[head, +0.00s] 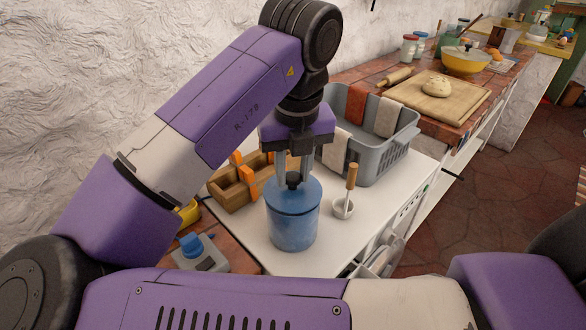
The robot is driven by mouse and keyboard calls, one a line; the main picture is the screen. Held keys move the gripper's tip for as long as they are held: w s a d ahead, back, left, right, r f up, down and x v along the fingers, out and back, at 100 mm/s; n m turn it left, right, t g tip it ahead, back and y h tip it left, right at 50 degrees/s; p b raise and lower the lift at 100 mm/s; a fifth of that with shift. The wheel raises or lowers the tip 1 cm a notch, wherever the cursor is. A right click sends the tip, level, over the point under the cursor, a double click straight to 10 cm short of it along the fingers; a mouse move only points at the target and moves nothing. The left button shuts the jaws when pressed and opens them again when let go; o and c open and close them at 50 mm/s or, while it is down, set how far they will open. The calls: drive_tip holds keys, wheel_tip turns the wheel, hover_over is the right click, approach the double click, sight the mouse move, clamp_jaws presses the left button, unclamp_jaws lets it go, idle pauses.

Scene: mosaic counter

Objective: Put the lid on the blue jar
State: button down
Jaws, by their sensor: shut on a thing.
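The blue jar (293,233) stands upright on the white counter, in the middle of the head view. The blue lid (306,196) with a black knob is at the jar's mouth, roughly level and lined up with it. I cannot tell whether it sits fully down or has a small gap under it. My gripper (293,177) points straight down over the jar and is shut on the lid by its knob.
A grey basket (377,150) with cloths stands behind right. A wooden box (236,188) is close behind left. A grey device with a blue top (199,252) is at front left.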

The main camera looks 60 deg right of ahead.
drive_tip(key=shift+f, duration=0.5)
idle(0.8)
drive_tip(key=c, duration=1)
unclamp_jaws()
drive_tip(key=shift+o, duration=0.4)
drive_tip(key=o, duration=0.4)
drive_tip(key=shift+r, duration=0.2)
drive_tip(key=shift+r+p, duration=2.9)
drive_tip(key=shift+r, duration=0.5)
